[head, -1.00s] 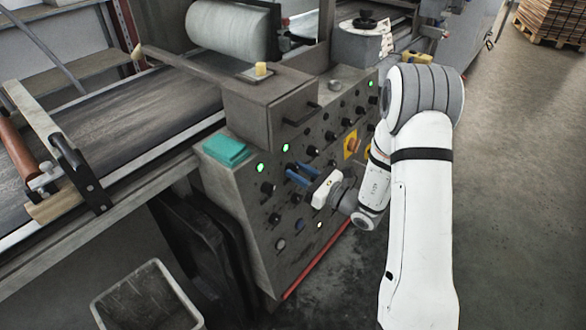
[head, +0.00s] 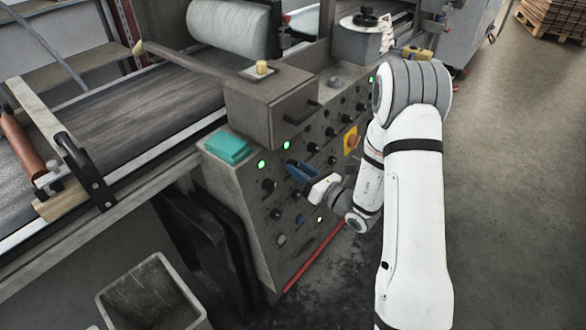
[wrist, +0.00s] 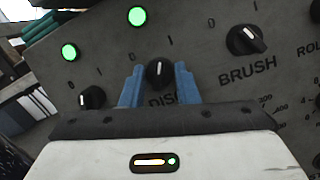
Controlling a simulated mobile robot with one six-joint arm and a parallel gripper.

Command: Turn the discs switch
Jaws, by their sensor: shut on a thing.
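The discs switch is a round black knob (wrist: 158,75) on the grey control panel (head: 240,196). Its white pointer mark stands about upright in the wrist view. The label under it is partly hidden by my gripper; only "DISC" reads. My gripper (wrist: 159,70) has its blue fingers on either side of this knob and is shut on it. In the head view my gripper (head: 299,171) reaches the panel's front from the right, and its fingers hide the knob there.
The brush knob (wrist: 246,40) is to the right, and another black knob (wrist: 92,97) is at lower left. Two green lamps (wrist: 137,16) (wrist: 69,51) are lit above. A grey bin (head: 150,290) stands on the floor at front left. Floor is clear at right.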

